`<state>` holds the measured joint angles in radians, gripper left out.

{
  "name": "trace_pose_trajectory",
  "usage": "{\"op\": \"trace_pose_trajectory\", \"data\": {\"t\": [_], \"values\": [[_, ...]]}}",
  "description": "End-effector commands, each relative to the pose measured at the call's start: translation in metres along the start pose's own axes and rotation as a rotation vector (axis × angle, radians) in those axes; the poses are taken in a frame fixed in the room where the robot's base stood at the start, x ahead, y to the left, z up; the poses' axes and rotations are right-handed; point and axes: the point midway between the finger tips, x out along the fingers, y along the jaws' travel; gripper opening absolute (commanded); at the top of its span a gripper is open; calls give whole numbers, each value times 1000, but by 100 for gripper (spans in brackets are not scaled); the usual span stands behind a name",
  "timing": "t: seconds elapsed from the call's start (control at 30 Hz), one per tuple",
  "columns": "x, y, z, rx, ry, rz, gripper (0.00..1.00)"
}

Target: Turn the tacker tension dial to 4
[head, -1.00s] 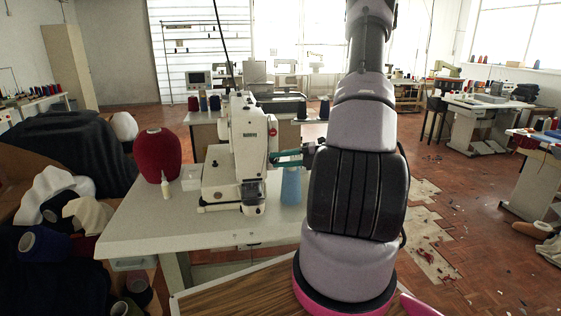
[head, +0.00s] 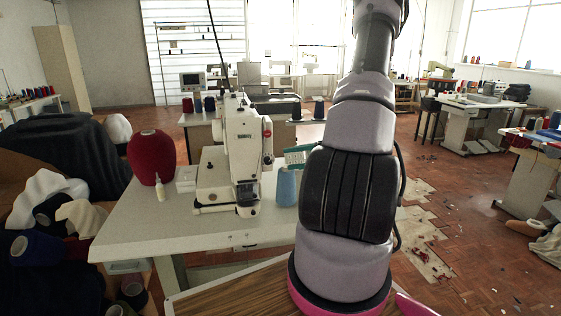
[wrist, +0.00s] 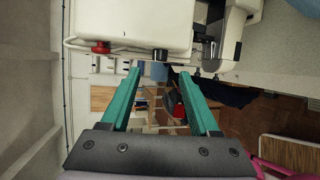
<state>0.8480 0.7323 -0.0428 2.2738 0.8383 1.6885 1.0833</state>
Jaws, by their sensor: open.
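The white tacker (head: 243,145) stands on the pale table in the head view. A small red knob (head: 267,132) shows on its right side. In the wrist view, the tacker's white body (wrist: 130,22) fills the top, turned on its side. A red knob (wrist: 101,47) and a dark knob (wrist: 160,54) stick out from it; I cannot tell which is the tension dial or read any number. My gripper (wrist: 158,73) is open and empty, its teal fingers pointing toward the tacker. The dark knob appears between and above the fingertips. In the head view, my arm partly hides the gripper (head: 297,155).
A blue thread cone (head: 286,187) stands on the table (head: 170,235) just below my gripper. A red yarn cone (head: 151,155), a small bottle (head: 160,189) and a white box (head: 186,178) stand left of the tacker. The table's front is clear.

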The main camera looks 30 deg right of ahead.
Motion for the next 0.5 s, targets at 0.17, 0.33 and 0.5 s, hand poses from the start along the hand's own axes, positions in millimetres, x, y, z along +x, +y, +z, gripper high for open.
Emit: {"op": "trace_pose_trajectory", "data": {"t": [0.17,0.33,0.5], "values": [[-30,0,1,0,-3,-1,62],[-43,0,0,1,0,-1,62],[-44,0,0,1,0,-1,62]]}}
